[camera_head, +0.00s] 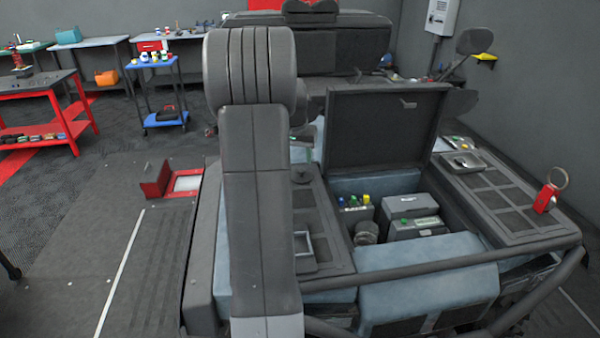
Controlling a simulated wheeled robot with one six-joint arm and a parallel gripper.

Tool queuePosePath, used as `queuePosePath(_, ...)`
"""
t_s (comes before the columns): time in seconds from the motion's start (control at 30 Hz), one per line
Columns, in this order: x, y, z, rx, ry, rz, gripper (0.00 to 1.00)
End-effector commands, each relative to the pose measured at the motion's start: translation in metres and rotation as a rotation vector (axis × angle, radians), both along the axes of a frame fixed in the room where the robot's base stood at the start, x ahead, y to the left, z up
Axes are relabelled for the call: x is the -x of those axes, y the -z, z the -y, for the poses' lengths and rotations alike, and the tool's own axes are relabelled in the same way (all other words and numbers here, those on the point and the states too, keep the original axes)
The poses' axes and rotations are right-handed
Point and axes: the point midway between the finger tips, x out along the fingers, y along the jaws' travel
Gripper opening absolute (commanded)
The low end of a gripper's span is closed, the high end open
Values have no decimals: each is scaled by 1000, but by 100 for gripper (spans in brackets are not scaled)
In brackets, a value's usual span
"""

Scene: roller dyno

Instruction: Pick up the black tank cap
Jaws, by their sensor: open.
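My large grey arm stands upright in the centre and hides part of the vehicle's left deck. What looks like my gripper (303,148) shows only in part at the arm's right edge, with its jaws open. Just below it, a small dark round thing (303,173) on the left deck may be the black tank cap. The arm covers its left side, so I cannot be sure. I cannot tell whether the gripper touches it.
An open compartment right of the arm holds grey boxes (413,205) and a dark cylinder (366,232). Its raised lid (385,130) stands behind. A dark tube rail (440,268) crosses the front. The left floor is mostly clear.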

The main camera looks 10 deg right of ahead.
Motion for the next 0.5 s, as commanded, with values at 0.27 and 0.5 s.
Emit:
queuePosePath(0.27,-7,19,4,-1,1,-2,47)
queuePosePath(0.5,-19,49,11,-1,0,-2,47)
